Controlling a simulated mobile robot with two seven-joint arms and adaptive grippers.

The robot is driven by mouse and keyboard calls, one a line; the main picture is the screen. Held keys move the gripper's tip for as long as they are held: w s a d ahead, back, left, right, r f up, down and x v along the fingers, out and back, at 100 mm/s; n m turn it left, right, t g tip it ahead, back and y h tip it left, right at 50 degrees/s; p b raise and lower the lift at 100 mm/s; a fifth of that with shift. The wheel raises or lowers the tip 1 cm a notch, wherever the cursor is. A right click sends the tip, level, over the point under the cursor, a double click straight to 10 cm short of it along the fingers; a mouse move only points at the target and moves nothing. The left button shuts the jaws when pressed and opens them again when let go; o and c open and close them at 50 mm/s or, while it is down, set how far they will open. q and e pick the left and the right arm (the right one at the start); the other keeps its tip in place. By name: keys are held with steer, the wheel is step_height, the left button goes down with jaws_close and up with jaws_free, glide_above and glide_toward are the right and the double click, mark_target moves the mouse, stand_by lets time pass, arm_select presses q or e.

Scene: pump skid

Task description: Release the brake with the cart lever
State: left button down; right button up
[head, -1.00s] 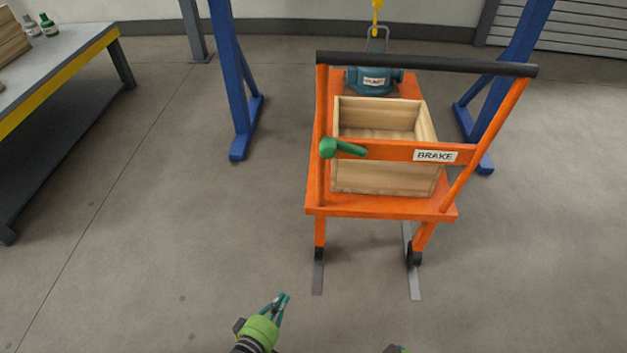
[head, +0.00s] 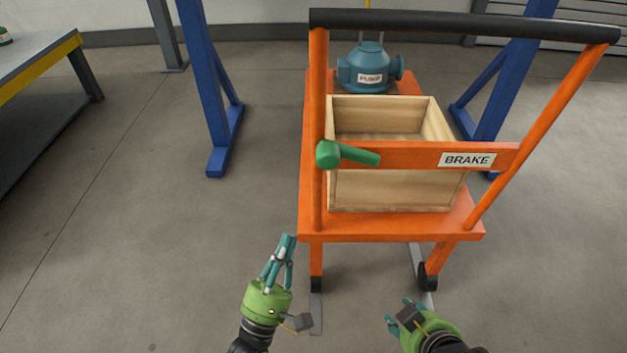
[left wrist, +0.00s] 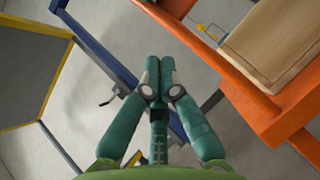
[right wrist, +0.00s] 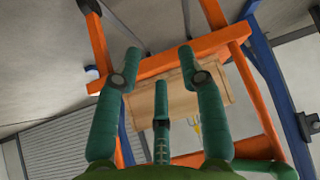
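The orange cart (head: 390,228) stands in front of me. A green lever (head: 348,155) is mounted at the left end of its crossbar, its arm pointing right and slightly down, beside a white BRAKE label (head: 467,160). My left gripper (head: 288,240) is below and left of the lever, apart from it. Its fingertips are together and empty in the left wrist view (left wrist: 160,62). My right gripper (head: 400,310) is low, in front of the cart's lower end. Its fingers are spread and empty in the right wrist view (right wrist: 160,60). Neither gripper touches the cart.
The cart carries an open wooden crate (head: 395,192) and a blue pump (head: 370,70). A black push handle (head: 460,24) spans the top. Blue frame legs (head: 208,90) stand on both sides behind. A workbench (head: 40,58) is at far left. Floor left of the cart is clear.

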arm_select(q)
glide_toward(349, 159)
steer(key=shift+w+a+r, duration=1.4)
steer(key=shift+w+r, duration=0.2)
steer(key=shift+w, duration=0.5)
steer(key=shift+p, duration=0.4)
arm_select(e)
steer(key=s+g, duration=0.1)
steer(key=s+d+f+g, duration=0.1)
steer(key=s+f, duration=0.1)
steer(key=s, duration=0.1)
steer(key=shift+s+d+f+g+h, duration=0.1)
steer(key=shift+d+f+g+h, duration=0.05)
steer(key=shift+d+g+h, duration=0.2)
